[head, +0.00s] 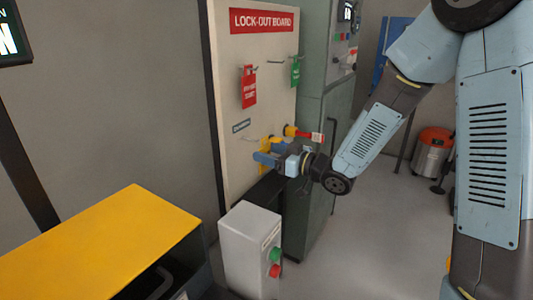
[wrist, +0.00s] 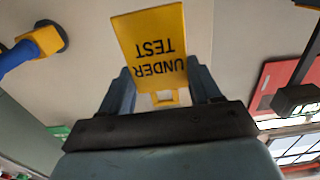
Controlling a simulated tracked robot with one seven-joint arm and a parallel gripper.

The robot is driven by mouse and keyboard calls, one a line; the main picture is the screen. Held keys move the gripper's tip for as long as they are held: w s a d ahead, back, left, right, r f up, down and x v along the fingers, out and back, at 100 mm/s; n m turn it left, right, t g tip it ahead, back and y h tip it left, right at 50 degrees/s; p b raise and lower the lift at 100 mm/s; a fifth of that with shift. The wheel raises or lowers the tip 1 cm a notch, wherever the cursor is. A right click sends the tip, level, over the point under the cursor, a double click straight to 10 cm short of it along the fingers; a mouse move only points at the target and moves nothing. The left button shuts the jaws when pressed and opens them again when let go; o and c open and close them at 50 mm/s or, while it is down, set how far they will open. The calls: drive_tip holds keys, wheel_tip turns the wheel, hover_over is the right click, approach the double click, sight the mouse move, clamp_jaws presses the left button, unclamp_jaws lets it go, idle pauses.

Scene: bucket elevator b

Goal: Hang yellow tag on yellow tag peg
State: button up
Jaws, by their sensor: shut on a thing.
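A yellow tag (wrist: 152,45) reading "UNDER TEST" is held between the fingers of my gripper (wrist: 158,82) in the wrist view. Its lettering is upside down there, and its slotted end points back toward the palm. In the head view my gripper (head: 268,157) is in front of the lower part of the lock-out board (head: 225,90), and the yellow tag (head: 265,143) shows as a small patch beside the fingers. I cannot tell whether the tag touches the board.
A red tag (head: 249,88) and a green tag (head: 295,71) hang on the board's upper part. A yellow fitting with a red end (head: 316,137) is close to my gripper. A grey button box (head: 250,250) and yellow-topped cabinet (head: 125,240) stand below.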

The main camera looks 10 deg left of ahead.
drive_tip(key=shift+v, duration=1.2)
